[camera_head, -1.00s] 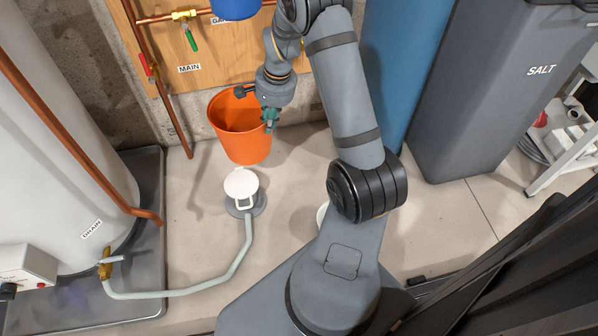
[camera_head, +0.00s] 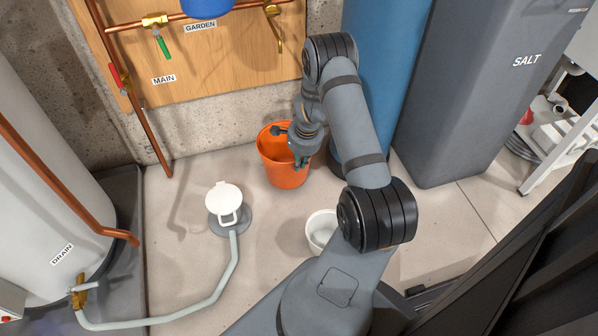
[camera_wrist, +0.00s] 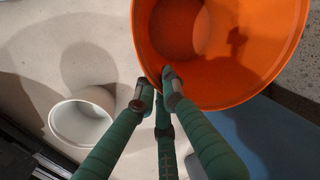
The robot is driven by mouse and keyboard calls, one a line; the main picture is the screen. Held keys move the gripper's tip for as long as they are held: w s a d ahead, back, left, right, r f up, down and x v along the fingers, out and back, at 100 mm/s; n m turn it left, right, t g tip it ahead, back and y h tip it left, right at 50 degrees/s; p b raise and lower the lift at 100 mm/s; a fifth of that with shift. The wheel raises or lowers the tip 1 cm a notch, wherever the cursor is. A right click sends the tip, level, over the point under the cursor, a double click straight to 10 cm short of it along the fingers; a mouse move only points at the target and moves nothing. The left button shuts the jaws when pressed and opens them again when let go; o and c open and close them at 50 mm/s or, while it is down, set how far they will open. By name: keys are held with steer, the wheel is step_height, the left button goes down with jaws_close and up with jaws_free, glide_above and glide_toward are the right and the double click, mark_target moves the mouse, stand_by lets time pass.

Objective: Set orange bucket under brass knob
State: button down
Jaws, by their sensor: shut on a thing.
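The orange bucket (camera_head: 283,174) is upright and empty by the concrete wall foot, left of the blue cylinder. I cannot tell for sure whether its base touches the floor. My gripper (camera_head: 300,163) is shut on its near right rim. The wrist view shows the green fingers (camera_wrist: 168,78) pinching the rim of the bucket (camera_wrist: 215,85), its open mouth facing the camera. A brass fitting with a brass-coloured handle (camera_head: 273,13) sits on the copper pipe at the top, right of the GARDEN label. In the picture the bucket lies below it.
A white bucket (camera_head: 321,228) stands on the floor near my arm; it also shows in the wrist view (camera_wrist: 82,122). A white-lidded floor drain (camera_head: 225,203) with a hose is to the left. The blue cylinder (camera_head: 385,85) and grey SALT bin (camera_head: 460,95) stand right.

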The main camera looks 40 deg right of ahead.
steer(key=shift+f+b, duration=0.6)
steer(key=shift+f, duration=0.95)
steer(key=c, duration=1.9)
jaws_free()
steer(key=shift+o, duration=0.2)
step_height(320, 180, up, 12)
steer(key=s+p, duration=0.2)
steer(key=p, duration=0.4)
steer(key=shift+s+a, duration=0.15)
steer(key=shift+a, duration=0.1)
